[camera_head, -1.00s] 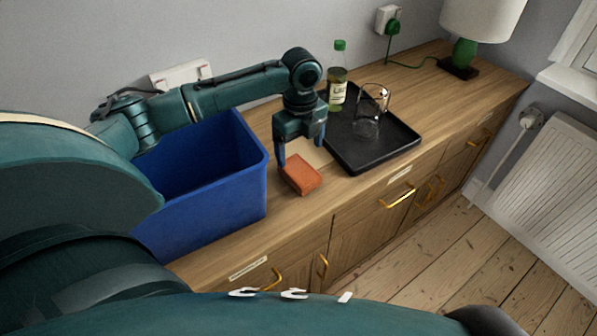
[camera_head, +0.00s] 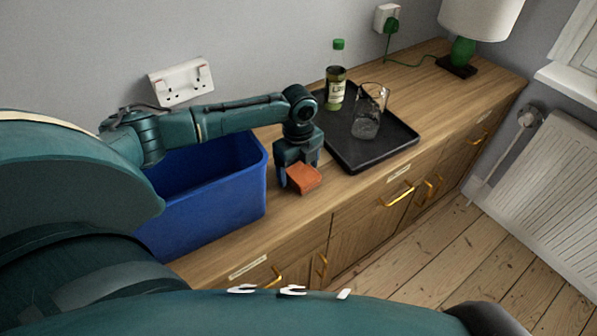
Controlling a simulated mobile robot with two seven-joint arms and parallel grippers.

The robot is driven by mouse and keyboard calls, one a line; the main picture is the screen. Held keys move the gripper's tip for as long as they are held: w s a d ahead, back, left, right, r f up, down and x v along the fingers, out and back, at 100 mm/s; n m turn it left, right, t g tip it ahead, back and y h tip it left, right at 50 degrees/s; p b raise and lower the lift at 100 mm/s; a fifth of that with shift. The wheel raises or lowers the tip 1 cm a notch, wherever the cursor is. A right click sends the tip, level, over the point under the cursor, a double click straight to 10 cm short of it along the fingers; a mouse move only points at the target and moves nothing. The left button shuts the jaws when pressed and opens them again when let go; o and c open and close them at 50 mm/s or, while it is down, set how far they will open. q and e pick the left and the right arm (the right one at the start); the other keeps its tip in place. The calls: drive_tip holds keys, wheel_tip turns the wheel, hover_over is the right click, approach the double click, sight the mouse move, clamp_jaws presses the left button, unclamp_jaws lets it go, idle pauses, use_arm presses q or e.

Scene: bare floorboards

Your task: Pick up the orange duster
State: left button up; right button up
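The orange duster (camera_head: 304,180), a small block, lies on the wooden cabinet top between the blue bin and the black tray. My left gripper (camera_head: 299,178) points down over it from behind, lowered to the cabinet top. Its fingers stand apart on either side of the duster, which is partly hidden by the gripper. I see no clear sign of the fingers closed on it. My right gripper is not in view.
The blue bin (camera_head: 215,205) stands close left of the gripper. A black tray (camera_head: 392,150) to the right holds a green-capped bottle (camera_head: 336,88) and a glass jug (camera_head: 368,115). A lamp (camera_head: 480,25) stands at the far right end. The cabinet's front edge is near.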

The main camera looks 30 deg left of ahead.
use_arm(q)
drive_tip(key=c, duration=0.9)
